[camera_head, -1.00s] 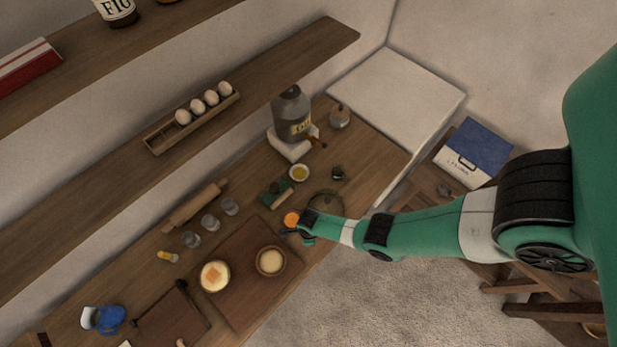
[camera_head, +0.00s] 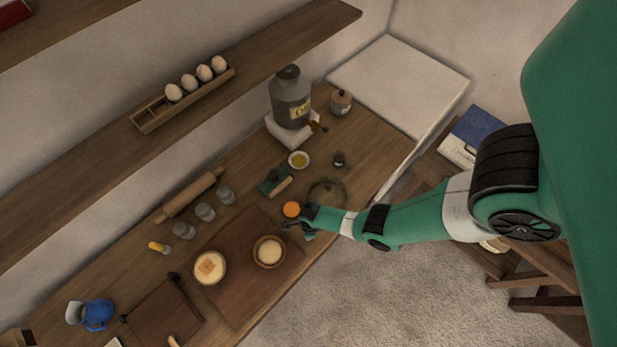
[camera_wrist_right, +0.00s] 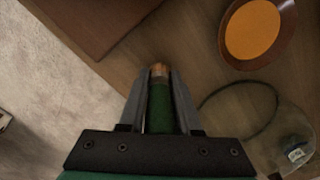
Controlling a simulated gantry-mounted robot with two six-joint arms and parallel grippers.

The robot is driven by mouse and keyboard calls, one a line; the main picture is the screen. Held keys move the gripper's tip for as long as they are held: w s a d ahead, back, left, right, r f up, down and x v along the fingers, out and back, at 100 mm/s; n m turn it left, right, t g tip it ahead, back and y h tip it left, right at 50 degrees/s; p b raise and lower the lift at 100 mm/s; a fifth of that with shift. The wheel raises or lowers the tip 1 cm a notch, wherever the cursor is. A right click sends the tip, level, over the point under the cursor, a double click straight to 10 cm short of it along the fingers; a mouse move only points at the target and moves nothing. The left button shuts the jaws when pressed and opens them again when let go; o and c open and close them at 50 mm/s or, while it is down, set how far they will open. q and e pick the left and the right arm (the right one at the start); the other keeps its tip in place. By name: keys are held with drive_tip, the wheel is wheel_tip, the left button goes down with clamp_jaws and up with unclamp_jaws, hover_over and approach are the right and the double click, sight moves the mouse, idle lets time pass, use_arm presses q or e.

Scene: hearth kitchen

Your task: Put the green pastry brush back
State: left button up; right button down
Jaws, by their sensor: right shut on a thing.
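The green pastry brush (camera_wrist_right: 160,108) is in my right gripper (camera_wrist_right: 159,78), which is shut on it in the right wrist view. Its green handle lies between the two fingers, with a copper-brown end at the fingertips. The rest of the brush is hidden. In the head view my right gripper (camera_head: 291,224) is over the counter's front part, just in front of a small orange dish (camera_head: 291,209). The brush is too small to make out there. My left gripper is out of view.
A glass lid (camera_head: 327,193) lies right of the gripper. A dark green block with a pale wooden piece (camera_head: 274,181) and a yellow bowl (camera_head: 299,160) are behind. The cutting board (camera_head: 232,300), with a bowl (camera_head: 269,252), is at left. An oil jar (camera_head: 291,98) stands at the back.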

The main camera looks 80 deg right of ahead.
drive_tip(key=shift+f, duration=0.1)
drive_tip(key=c, duration=0.6)
unclamp_jaws()
